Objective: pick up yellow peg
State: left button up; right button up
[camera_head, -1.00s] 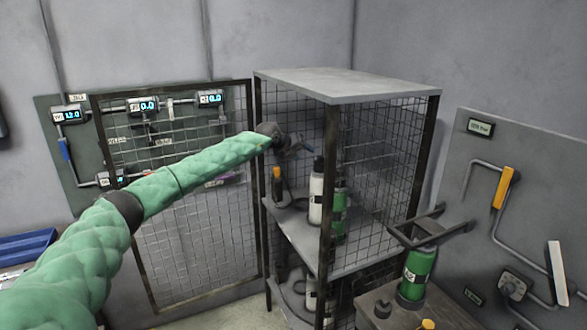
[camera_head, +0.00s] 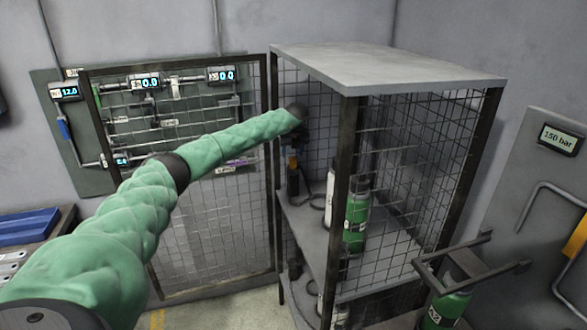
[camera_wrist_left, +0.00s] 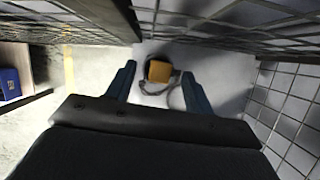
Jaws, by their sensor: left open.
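The yellow peg (camera_wrist_left: 159,71) shows in the left wrist view as an orange-yellow block top, between and below the fingertips of my left gripper (camera_wrist_left: 158,69). The fingers are open, with a gap on each side of the peg. My right gripper is not in view.
The mesh cage (camera_head: 400,68) has its door (camera_head: 200,235) swung open at left. Mesh walls stand close on both sides of my gripper. A white bottle (camera_head: 331,200) and a green bottle (camera_head: 357,215) stand right of the peg. A dark cable loop (camera_wrist_left: 172,90) lies around its base.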

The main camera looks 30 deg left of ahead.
aim_at(294, 159)
pick_arm(q)
jog(key=f, duration=0.3)
jog(key=shift+w+d+f+b, duration=0.1)
jog(key=shift+w+f+b, duration=0.15)
jog(key=shift+f+b, duration=0.15)
jog(key=shift+w+a+f, duration=0.1)
jog(key=shift+a+f, duration=0.15)
jog(key=shift+f, duration=0.3)
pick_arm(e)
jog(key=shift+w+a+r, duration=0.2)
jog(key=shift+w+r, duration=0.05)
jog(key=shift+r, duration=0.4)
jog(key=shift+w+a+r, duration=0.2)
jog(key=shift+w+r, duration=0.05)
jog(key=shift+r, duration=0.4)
pick_arm(q)
jog(key=shift+r, duration=0.1)
grip_shut()
